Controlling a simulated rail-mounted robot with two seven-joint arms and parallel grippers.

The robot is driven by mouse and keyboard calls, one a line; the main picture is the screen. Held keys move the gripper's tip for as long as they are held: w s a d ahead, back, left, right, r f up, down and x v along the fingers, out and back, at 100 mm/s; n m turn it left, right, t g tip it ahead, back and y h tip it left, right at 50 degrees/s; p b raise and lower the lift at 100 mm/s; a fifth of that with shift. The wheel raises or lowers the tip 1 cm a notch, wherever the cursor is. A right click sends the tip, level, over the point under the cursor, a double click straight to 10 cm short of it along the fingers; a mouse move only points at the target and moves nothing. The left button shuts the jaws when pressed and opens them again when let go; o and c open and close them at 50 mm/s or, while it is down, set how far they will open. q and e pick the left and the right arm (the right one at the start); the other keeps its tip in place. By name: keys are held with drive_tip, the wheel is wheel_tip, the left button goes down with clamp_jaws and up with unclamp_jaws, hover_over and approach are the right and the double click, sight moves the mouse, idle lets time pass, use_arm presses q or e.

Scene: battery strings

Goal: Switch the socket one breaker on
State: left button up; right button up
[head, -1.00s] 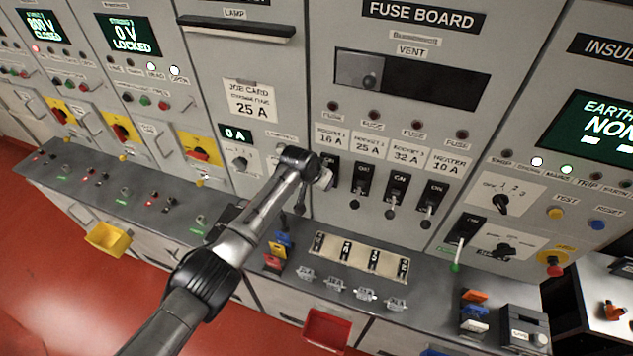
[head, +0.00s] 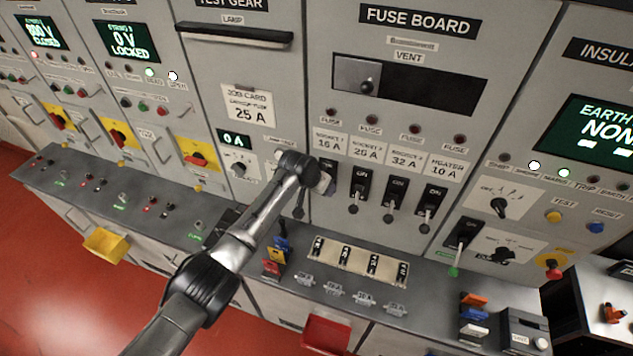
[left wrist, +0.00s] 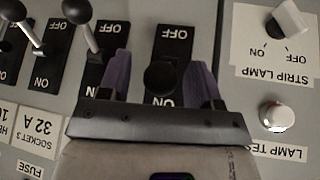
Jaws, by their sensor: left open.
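The socket one breaker (left wrist: 172,42) is the black plate marked OFF and ON in the left wrist view, which is upside down. Its round black knob (left wrist: 160,78) sits between my left gripper's two purple fingers, over the ON end of the plate in that picture; I cannot tell its exact throw. My left gripper (left wrist: 160,82) is open, one finger on each side of the knob. In the head view my left gripper (head: 326,184) is at the socket one breaker and covers most of it. The 16 A label (head: 328,142) is above it. My right gripper is not in view.
The socket two breaker (head: 360,182) stands close beside, with the socket three (head: 396,192) and heater (head: 433,202) breakers farther right; their levers hang down. The strip lamp switch (left wrist: 288,20) and white lamp test button (left wrist: 277,115) are on the other side. Fuse holders lie on the ledge below.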

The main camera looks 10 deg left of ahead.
use_arm(q)
drive_tip(key=b+v, duration=0.1)
drive_tip(key=v, duration=1.2)
drive_tip(key=shift+s+a+r+b, duration=0.2)
drive_tip(key=shift+r+b, duration=0.1)
drive_tip(key=shift+b, duration=0.05)
